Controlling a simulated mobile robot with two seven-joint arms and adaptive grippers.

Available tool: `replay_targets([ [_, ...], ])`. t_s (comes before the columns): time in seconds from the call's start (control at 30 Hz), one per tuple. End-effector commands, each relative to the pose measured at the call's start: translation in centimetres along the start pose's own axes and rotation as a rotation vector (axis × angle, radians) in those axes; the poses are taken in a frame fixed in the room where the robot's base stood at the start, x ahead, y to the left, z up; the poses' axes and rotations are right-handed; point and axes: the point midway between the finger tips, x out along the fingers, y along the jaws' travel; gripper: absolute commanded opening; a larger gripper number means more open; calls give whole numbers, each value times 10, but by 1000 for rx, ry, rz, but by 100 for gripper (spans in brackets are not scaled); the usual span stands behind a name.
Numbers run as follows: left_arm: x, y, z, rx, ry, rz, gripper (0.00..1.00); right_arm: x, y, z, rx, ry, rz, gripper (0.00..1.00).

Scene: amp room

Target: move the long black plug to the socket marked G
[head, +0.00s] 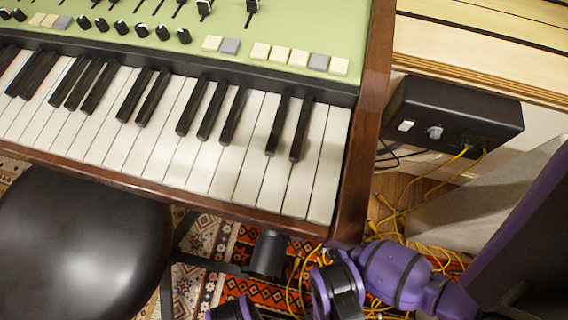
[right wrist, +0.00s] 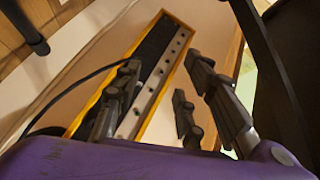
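In the right wrist view my right gripper (right wrist: 162,78) has its dark fingers spread, with nothing visible held between them. Beyond the fingers is a black panel with a yellow edge (right wrist: 184,43) and a pale metal strip (right wrist: 160,75) with a row of small dark holes. No letter G can be read. A thin black cable (right wrist: 82,80) runs behind the left finger; I cannot tell where it ends. I cannot make out the long black plug in either view. In the head view purple arm parts of mine are at the bottom; no gripper fingers are clear there, and my left gripper is not seen.
A wooden-cased keyboard (head: 351,190) fills the upper left in the head view. A black stool (head: 75,245) stands at lower left. A black box (head: 455,115) with a switch and knob is at right, with yellow cables (head: 390,215) hanging to the patterned rug (head: 215,262).

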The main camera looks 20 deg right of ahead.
Motion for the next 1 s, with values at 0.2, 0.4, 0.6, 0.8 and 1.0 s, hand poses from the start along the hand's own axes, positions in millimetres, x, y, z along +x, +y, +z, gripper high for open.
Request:
replay_targets([
  [0.2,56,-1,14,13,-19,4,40,49,59,-24,243,117,-106,37],
  [0.4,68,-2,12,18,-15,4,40,65,66,-41,326,164,-157,37],
  [0.6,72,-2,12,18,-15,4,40,87,62,-47,331,167,-162,37],
  [0.8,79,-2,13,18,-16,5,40,117,58,-52,329,167,-161,37],
  [1.0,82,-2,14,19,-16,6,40,135,56,-55,329,166,-158,37],
])
